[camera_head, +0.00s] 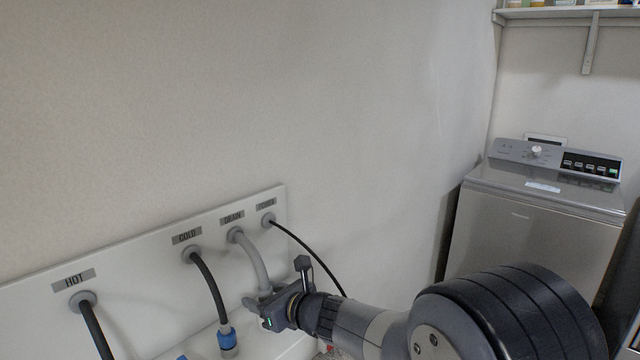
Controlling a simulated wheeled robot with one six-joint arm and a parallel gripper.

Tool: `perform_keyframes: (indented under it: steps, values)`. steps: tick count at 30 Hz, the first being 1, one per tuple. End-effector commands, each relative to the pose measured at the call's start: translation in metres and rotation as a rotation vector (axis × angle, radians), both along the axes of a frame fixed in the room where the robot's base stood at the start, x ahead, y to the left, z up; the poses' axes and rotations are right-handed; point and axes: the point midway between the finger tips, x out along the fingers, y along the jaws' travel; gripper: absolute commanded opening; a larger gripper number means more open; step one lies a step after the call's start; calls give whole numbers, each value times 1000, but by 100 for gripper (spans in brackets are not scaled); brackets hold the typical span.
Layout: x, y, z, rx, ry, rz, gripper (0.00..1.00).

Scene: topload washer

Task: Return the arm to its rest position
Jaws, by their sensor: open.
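My arm reaches in from the lower right of the head view. My gripper (258,304) is at its left end, low in front of the white hookup panel (140,254). It is open, with its jaws pointing left. The grey drain hose (256,262) comes down from its port and passes close to the jaws. I cannot tell whether the jaws touch the hose or are around it.
The panel also has a hot hose (92,325), a cold hose (207,282) with a blue fitting (227,338), and a black power cord (305,248). A closed topload washer (530,232) stands at right, below a wall shelf (565,13). The wall area above the arm is clear.

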Motion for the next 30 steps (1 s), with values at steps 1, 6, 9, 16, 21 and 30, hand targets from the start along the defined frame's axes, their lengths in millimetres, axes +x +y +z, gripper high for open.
perform_keyframes:
  steps: [1, 6, 9, 16, 21, 30]
  values:
    - [0, -1, 5, 1, -1, -1, 53]
    - [0, -1, 6, 1, -1, -1, 53]
    - [0, -1, 6, 1, -1, -1, 53]
    - [0, -1, 5, 1, -1, -1, 53]
    - [0, -1, -1, 0, -2, -1, 53]
    - [-24, -29, 10, 1, -4, -4, 53]
